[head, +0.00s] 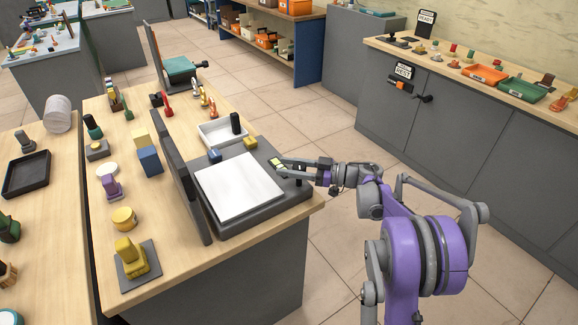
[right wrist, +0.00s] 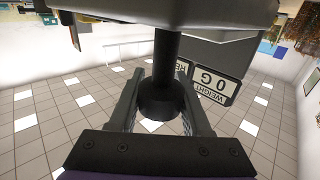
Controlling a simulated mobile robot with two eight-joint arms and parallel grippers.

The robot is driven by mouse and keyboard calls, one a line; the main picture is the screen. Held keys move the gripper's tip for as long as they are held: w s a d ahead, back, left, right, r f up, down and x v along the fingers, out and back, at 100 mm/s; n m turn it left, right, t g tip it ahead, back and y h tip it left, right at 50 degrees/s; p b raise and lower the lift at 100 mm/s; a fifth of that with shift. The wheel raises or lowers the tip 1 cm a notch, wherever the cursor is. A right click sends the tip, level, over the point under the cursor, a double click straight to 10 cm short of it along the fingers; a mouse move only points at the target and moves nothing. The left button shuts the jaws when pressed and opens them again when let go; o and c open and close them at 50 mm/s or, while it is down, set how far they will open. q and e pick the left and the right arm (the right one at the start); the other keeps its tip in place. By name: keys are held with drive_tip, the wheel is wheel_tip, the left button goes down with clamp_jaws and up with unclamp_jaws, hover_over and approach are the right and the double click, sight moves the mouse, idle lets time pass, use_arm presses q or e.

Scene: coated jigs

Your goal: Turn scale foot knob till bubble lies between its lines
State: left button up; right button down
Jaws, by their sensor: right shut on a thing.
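The scale, a dark base (head: 262,216) with a white square plate (head: 240,187), sits at the table's right edge. My right gripper (head: 290,168) is at the scale's right corner. In the right wrist view a black round foot knob (right wrist: 158,98) hangs on a dark post under the scale body (right wrist: 170,12). The fingers of my right gripper (right wrist: 160,105) are shut on this knob, one on each side. A small yellow-green piece (head: 277,163) shows by the gripper; I cannot make out a bubble or lines on it. My left gripper is not in view.
A tall dark panel (head: 180,180) stands left of the scale. A white tray (head: 222,132) with a black cylinder (head: 235,123) is behind. Blue (head: 214,156) and yellow (head: 250,143) blocks lie close by. A label (right wrist: 220,85) reads "WEIGHT 0 G". Open floor lies right.

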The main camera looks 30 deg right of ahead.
idle(0.3)
drive_tip(key=shift+c, duration=1.8)
unclamp_jaws()
drive_tip(key=v, duration=1)
drive_tip(key=shift+s+d, duration=0.2)
drive_tip(key=shift+d, duration=0.1)
